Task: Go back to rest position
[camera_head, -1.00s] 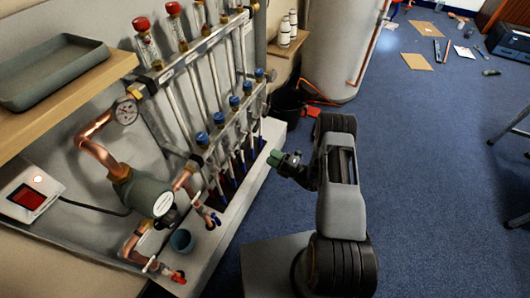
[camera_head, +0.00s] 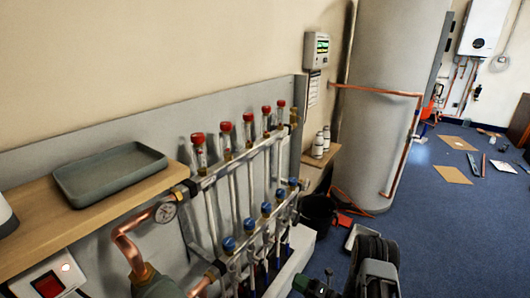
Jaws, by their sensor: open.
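A wooden shelf (camera_head: 40,228) holds a grey tray (camera_head: 110,172). A pressure gauge (camera_head: 166,212) and copper pipe are below it. A black bucket (camera_head: 318,212) stands beside a large grey cylinder (camera_head: 385,110). Cardboard pieces lie on the blue carpet (camera_head: 430,235), which has open room at right.

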